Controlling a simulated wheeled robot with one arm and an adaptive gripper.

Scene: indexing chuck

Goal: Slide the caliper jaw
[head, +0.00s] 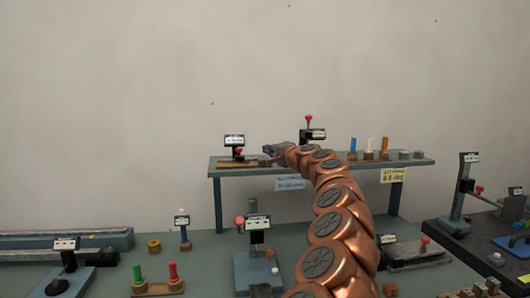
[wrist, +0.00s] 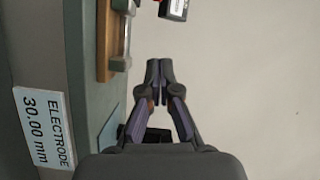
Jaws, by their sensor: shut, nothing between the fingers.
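A caliper-like device stands on the raised shelf (head: 330,165), left of my gripper. It has a wooden base (head: 222,165), a red knob (head: 239,151) and a dark labelled display (head: 234,140). In the wrist view its wooden base (wrist: 103,40) and a metal bar show at upper left, with part of a dark display block (wrist: 174,9) and a bit of red at the top edge. My gripper (wrist: 159,66) is shut and empty, apart from the device. In the head view my gripper (head: 268,150) is small, just right of the red knob. The jaw itself is hard to make out.
The electrode 30.00 mm sign (wrist: 43,128) is on the shelf front. Another red-knobbed device (head: 311,130) and several coloured pegs stand farther right on the shelf. The lower bench holds a long rail (head: 65,240), small stands and a column gauge (head: 463,190).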

